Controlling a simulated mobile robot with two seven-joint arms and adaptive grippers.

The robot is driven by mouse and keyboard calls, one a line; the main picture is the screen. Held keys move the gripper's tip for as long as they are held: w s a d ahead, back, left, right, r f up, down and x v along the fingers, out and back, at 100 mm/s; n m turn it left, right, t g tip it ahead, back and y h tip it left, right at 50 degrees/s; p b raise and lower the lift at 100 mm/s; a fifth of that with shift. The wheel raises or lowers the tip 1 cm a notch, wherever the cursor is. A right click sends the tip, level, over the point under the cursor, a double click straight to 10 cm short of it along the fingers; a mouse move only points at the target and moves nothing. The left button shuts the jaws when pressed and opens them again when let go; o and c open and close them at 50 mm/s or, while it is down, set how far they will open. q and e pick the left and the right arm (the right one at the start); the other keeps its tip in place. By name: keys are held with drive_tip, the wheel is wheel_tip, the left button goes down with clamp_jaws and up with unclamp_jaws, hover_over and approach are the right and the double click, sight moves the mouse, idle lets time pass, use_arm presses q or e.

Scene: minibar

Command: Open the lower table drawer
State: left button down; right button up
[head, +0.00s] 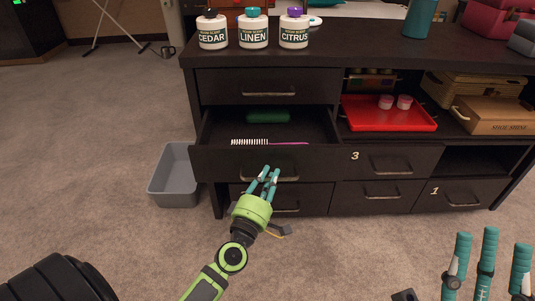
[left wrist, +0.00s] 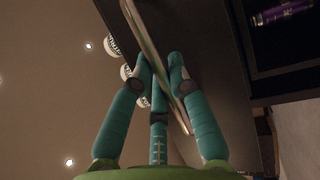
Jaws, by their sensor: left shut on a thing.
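The dark cabinet has an open left-hand drawer (head: 225,162) below a closed top drawer (head: 235,86). The open drawer is pulled well out, and its inside shows. My left gripper (head: 265,177) is at the front of this drawer, shut on its metal handle. In the left wrist view my teal fingers close around the handle bar (left wrist: 165,70). Another drawer (head: 312,199) sits beneath, shut and partly hidden by my gripper and the open drawer. My right gripper (head: 487,262) is open and empty at the lower right, away from the cabinet.
In the open drawer lie a green item (head: 268,117) and a brush (head: 250,142). A grey bin (head: 174,178) stands on the carpet left of the cabinet. Three scent bottles (head: 253,32) stand on top. A red tray (head: 388,118) is on the shelf. Carpet in front is free.

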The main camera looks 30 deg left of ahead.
use_arm(q)
drive_tip(key=s+d, duration=0.3)
drive_tip(key=s, duration=0.3)
drive_tip(key=shift+d, duration=0.3)
drive_tip(key=c, duration=1.1)
unclamp_jaws()
drive_tip(key=shift+c, duration=0.2)
drive_tip(key=v, duration=1.2)
